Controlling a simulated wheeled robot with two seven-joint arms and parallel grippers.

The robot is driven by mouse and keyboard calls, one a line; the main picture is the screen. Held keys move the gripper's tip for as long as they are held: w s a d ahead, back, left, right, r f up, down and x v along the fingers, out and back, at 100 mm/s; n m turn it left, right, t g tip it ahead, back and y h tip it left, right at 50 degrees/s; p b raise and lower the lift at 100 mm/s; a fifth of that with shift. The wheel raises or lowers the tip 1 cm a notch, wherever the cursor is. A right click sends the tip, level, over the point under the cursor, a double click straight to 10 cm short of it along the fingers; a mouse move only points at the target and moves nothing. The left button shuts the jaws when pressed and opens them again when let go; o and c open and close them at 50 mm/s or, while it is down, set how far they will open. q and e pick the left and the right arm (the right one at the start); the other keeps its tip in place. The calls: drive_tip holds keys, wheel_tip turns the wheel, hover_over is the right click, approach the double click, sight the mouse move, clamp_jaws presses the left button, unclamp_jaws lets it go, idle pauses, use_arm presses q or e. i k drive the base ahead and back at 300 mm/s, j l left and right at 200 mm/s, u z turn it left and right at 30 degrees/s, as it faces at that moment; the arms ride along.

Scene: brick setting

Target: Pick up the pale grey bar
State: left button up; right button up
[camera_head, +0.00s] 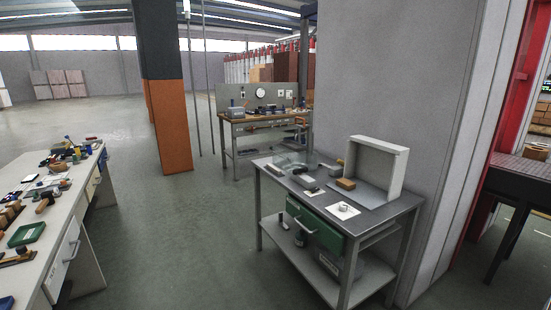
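I cannot make out a pale grey bar for certain in the head view. A small pale piece lies on a white sheet (345,213) on the grey worktable (388,213) at the right, but its shape is too small to tell. Many small items lie on the long table (62,220) at the left, too small to tell apart. Neither of my grippers is in view.
The worktable carries a tan block (346,184), a white open box (376,165) and a green drawer (314,228). A green tray (26,235) is on the left table. An orange and black pillar (168,125) stands behind. Open floor (175,235) lies between the tables.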

sight(277, 171)
drive_tip(key=i+j+z, duration=0.2)
drive_tip(key=i+z, duration=0.3)
drive_tip(key=i+j+z, duration=0.25)
drive_tip(key=z, duration=0.2)
